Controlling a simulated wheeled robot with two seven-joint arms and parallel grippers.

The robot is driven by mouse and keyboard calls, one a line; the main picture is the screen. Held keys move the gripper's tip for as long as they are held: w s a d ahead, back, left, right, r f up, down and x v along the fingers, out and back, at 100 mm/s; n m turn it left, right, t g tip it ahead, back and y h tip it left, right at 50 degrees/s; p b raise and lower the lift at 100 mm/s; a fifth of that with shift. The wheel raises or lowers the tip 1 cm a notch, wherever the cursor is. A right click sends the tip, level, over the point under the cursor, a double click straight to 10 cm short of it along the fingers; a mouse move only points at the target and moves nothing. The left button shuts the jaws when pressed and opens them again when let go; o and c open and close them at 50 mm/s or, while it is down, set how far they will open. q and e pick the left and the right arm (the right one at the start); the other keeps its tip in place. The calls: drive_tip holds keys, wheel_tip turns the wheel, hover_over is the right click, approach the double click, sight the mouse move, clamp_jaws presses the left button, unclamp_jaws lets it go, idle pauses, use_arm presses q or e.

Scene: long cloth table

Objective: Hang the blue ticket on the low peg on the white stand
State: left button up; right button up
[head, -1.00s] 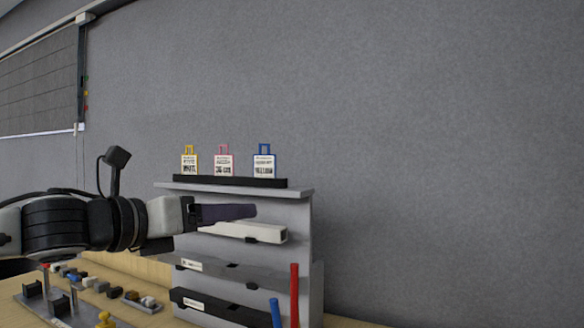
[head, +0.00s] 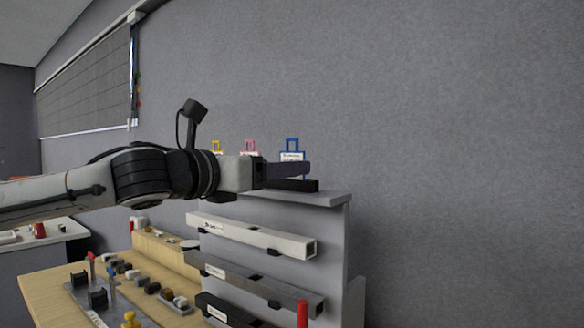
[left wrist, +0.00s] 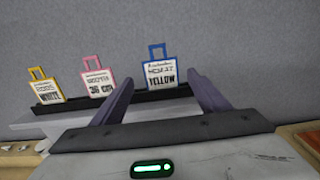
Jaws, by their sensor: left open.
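The blue ticket (head: 292,147) has a blue frame with a loop handle and a white printed face. It stands upright at the right end of a black rack on top of the grey shelf unit. In the left wrist view the ticket (left wrist: 161,73) shows between my two dark fingers. My left gripper (head: 308,171) is open and empty; it also shows in the left wrist view (left wrist: 163,92). In the head view its fingers cover the ticket's lower part, and contact cannot be told. I cannot make out a white stand with a low peg. My right gripper is not in view.
Yellow (left wrist: 43,87) and pink (left wrist: 98,79) tickets stand left of the blue one in the black rack (left wrist: 124,104). White (head: 250,236), grey and black bars sit on the grey shelf unit (head: 334,198). A red post (head: 302,313) rises at the front. Small parts crowd the wooden table.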

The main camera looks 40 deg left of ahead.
sight(287, 156)
use_arm(q)
drive_tip(key=w+p, duration=0.1)
drive_tip(key=w, duration=0.2)
drive_tip(key=shift+w+p, duration=0.25)
drive_tip(key=shift+p, duration=0.05)
drive_tip(key=shift+w+a+f+p, duration=0.1)
drive_tip(key=shift+w+p, duration=0.25)
drive_tip(key=shift+w, duration=0.3)
drive_tip(key=shift+c, duration=0.5)
drive_tip(key=c, duration=1)
